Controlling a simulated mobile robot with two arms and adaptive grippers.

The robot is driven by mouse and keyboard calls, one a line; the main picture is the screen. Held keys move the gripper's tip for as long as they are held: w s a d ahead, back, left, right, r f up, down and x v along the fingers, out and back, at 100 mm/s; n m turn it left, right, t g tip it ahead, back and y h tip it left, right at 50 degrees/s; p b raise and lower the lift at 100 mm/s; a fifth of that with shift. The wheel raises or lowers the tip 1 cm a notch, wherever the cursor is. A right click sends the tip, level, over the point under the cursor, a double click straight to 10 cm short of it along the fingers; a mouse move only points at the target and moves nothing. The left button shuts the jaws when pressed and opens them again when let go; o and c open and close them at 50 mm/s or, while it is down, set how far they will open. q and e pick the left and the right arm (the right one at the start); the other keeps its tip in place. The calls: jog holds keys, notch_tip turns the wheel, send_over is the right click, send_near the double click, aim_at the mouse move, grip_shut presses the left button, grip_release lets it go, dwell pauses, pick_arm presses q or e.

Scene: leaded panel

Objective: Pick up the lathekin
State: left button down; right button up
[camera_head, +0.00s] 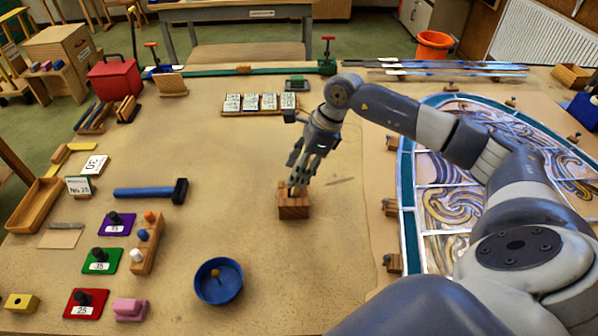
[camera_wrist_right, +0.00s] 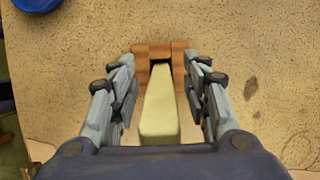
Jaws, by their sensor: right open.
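The lathekin (camera_wrist_right: 160,113) is a pale, cream-coloured bar standing in a small brown wooden block (camera_wrist_right: 153,52). The block also shows in the head view (camera_head: 293,209), on the table near the middle. My right gripper (camera_wrist_right: 162,68) is open, its two fingers on either side of the lathekin with a gap visible on both sides. In the head view the right gripper (camera_head: 299,186) points down just above the block, and its fingers mostly hide the lathekin. My left gripper is not in view.
A blue bowl (camera_head: 219,282) stands front left of the block, and a blue-handled hammer (camera_head: 150,192) lies to the left. The leaded panel (camera_head: 450,207) lies to the right, with small wooden blocks along its edge. The table around the block is mostly clear.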

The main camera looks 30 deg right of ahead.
jog(key=shift+f, duration=0.15)
grip_shut()
jog(key=shift+d+r+b, duration=0.15)
jog(key=shift+r+b, duration=0.3)
jog(key=shift+r, duration=0.2)
jog(key=v, duration=0.2)
jog(key=b+v, duration=0.1)
jog(key=a+b+v, duration=0.1)
jog(key=v, duration=0.1)
jog(key=shift+w+d+r, duration=0.15)
jog(key=shift+w+r, duration=0.1)
jog(key=shift+r, duration=0.25)
jog(key=s+d+b, duration=0.6)
jog(key=s+d, duration=0.1)
jog(key=d, duration=0.5)
jog(key=shift+s, duration=0.25)
jog(key=shift+a+r, duration=0.1)
